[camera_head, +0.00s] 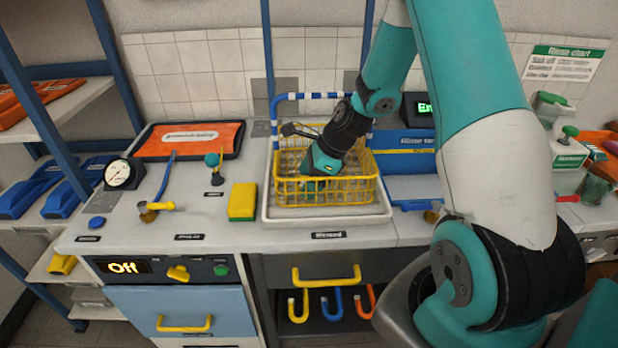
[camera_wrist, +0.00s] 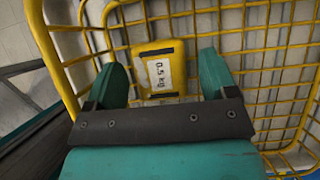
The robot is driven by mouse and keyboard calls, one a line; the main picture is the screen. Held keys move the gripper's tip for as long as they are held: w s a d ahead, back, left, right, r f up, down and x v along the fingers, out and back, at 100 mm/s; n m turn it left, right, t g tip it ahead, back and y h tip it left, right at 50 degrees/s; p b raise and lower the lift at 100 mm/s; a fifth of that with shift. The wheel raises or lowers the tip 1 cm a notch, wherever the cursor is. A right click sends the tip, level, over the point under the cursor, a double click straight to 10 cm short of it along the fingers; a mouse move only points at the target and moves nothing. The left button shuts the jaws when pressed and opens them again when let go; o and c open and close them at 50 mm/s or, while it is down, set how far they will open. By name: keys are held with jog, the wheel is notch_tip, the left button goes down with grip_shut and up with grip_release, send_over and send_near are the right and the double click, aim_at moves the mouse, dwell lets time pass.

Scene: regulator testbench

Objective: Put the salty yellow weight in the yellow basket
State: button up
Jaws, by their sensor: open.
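The yellow basket (camera_head: 325,190) is a wire basket standing in a white tray on the counter. It also fills much of the wrist view (camera_wrist: 270,55). My gripper (camera_head: 316,172) reaches down into the basket from above. In the wrist view the yellow weight (camera_wrist: 160,52), with a white "0.5 kg" label, lies inside the basket against the wire mesh. My gripper (camera_wrist: 160,82) is open, its teal fingers apart on either side of the weight, with visible gaps. No salt can be made out on the weight. In the head view the weight is hidden by my gripper and the basket.
A yellow and green block (camera_head: 242,201) stands left of the white tray (camera_head: 330,216). A pressure gauge (camera_head: 120,174), small valves and an orange mat (camera_head: 190,140) are further left. A blue-and-white striped rail (camera_head: 320,96) rises behind the basket. A blue case (camera_head: 404,145) is right.

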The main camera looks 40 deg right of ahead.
jog(key=shift+r, duration=0.15)
jog(key=v, duration=1.1)
jog(key=s+a+r+n+g, duration=0.1)
jog(key=s+a+r+n, duration=0.15)
jog(key=a+n, duration=0.4)
jog(key=s+a+r+n+g, duration=0.1)
jog(key=s+a+r+n, duration=0.1)
jog(key=a+r+n, duration=0.35)
jog(key=s+a+r+n+g, duration=0.1)
jog(key=s+a+r+n, duration=0.1)
jog(key=s+a+n, duration=1.1)
jog(key=shift+s+a+r+n+h, duration=0.3)
jog(key=shift+s+n, duration=1)
jog(key=shift+n, duration=2.2)
jog(key=shift+f, duration=0.1)
